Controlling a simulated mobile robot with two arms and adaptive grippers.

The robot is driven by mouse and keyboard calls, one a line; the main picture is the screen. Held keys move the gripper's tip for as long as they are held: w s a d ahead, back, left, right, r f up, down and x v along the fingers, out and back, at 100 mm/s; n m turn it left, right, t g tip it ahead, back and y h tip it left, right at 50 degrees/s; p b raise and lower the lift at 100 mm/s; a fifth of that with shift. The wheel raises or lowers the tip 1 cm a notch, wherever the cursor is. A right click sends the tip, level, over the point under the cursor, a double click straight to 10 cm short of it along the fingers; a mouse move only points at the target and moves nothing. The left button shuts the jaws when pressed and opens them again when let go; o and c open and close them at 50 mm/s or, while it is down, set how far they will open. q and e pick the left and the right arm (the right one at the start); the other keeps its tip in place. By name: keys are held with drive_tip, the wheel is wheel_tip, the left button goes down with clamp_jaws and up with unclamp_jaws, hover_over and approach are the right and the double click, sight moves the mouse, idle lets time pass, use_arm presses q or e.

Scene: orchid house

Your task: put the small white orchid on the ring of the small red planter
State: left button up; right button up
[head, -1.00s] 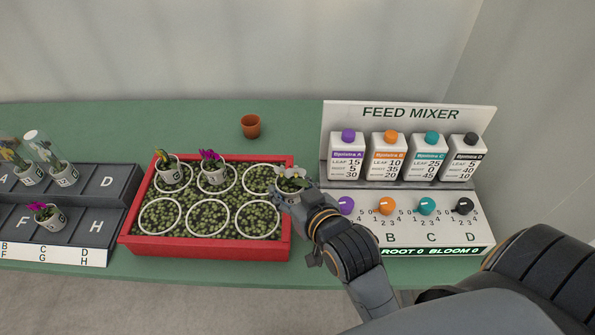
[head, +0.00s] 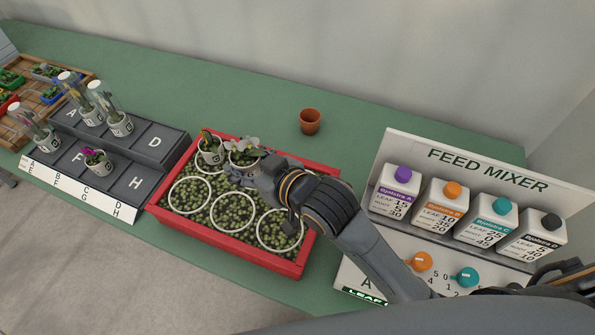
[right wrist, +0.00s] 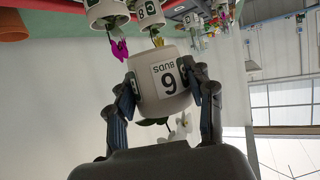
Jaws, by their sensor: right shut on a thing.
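The small white orchid (head: 240,147) is in a white pot (right wrist: 162,88) with a printed label. My right gripper (head: 264,172) is shut on this pot; in the right wrist view its fingers clasp the pot from both sides. The red planter (head: 255,259) has white rings over green-speckled fill. The orchid is at the planter's back row, near the middle; whether its pot touches anything below is hidden. A potted plant (head: 210,154) stands in the back-left ring. My left gripper is not in view.
A grey stepped rack (head: 163,148) with several potted plants stands left of the planter. A terracotta pot (head: 310,121) stands behind it. The feed mixer (head: 483,167) is at right. The front rings, including the front-left ring (head: 190,195), are empty.

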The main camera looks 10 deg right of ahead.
drive_tip(key=d+f, duration=0.2)
drive_tip(key=d, duration=0.1)
drive_tip(key=d+f, duration=0.2)
drive_tip(key=d, duration=0.1)
drive_tip(key=w+d+f+p, duration=0.1)
drive_tip(key=d+f, duration=0.1)
drive_tip(key=d, duration=0.1)
drive_tip(key=shift+w, duration=0.1)
drive_tip(key=shift+w+d+f, duration=0.1)
drive_tip(key=shift+d+f, duration=0.5)
drive_tip(key=shift+f, duration=0.05)
drive_tip(key=shift+d+f, duration=0.2)
drive_tip(key=f, duration=0.2)
drive_tip(key=f+p, duration=0.1)
drive_tip(key=shift+w+d+f, duration=0.1)
drive_tip(key=shift+d, duration=0.15)
drive_tip(key=shift+f, duration=0.4)
drive_tip(key=o, duration=1.3)
drive_tip(key=shift+c, duration=0.2)
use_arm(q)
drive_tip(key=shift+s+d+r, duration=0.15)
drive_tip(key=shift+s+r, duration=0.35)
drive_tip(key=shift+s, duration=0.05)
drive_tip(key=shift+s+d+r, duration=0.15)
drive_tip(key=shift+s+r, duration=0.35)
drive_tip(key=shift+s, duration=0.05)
